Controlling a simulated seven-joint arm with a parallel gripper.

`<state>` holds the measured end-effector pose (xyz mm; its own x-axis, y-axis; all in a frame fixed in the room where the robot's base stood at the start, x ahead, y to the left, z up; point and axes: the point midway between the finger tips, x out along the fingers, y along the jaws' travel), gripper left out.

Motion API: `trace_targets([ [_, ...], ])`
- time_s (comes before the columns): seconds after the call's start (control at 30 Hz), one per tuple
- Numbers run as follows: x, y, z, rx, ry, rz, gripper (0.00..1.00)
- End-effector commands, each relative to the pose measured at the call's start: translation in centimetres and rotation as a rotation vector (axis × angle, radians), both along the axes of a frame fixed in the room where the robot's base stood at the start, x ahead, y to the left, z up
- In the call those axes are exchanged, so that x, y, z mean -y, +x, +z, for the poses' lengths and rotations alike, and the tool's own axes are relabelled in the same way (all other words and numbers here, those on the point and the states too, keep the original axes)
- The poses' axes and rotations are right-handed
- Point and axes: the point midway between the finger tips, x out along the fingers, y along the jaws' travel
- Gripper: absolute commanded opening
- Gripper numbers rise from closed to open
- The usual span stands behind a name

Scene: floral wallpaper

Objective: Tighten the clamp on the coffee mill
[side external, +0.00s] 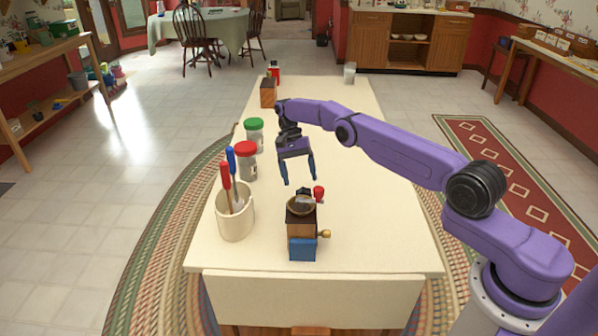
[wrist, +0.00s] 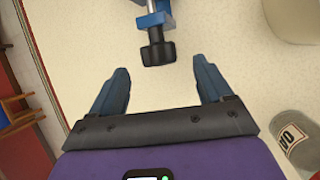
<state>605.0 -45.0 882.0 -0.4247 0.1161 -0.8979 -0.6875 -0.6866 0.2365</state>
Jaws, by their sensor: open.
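The coffee mill (side external: 301,230) stands upright near the front edge of the table. It has a wooden body, a bowl-like top, a red knob (side external: 319,192) and a brass-coloured knob (side external: 325,234). A blue part shows low on its near side. In the wrist view, a blue clamp (wrist: 154,18) with a black screw knob (wrist: 158,50) lies just ahead of my fingers. My gripper (side external: 300,180) is open and empty, above and behind the mill. In the wrist view, the black knob is centred between and slightly beyond my fingertips (wrist: 162,76). The rest of the mill is cut off there.
A cream crock (side external: 235,217) with red- and blue-handled tools stands left of the mill. A red-lidded jar (side external: 246,165) and a green-lidded jar (side external: 254,137) stand behind it. A wooden block (side external: 268,93) is farther back. The table (side external: 375,225) is clear right of the mill.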

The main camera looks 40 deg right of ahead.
Motion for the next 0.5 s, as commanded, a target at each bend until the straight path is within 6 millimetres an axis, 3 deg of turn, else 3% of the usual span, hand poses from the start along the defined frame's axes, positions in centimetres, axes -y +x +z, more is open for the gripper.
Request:
trace_targets([
  [0.5, 0.1, 0.16, 0.9, 0.001, 0.0, 0.0, 0.79],
])
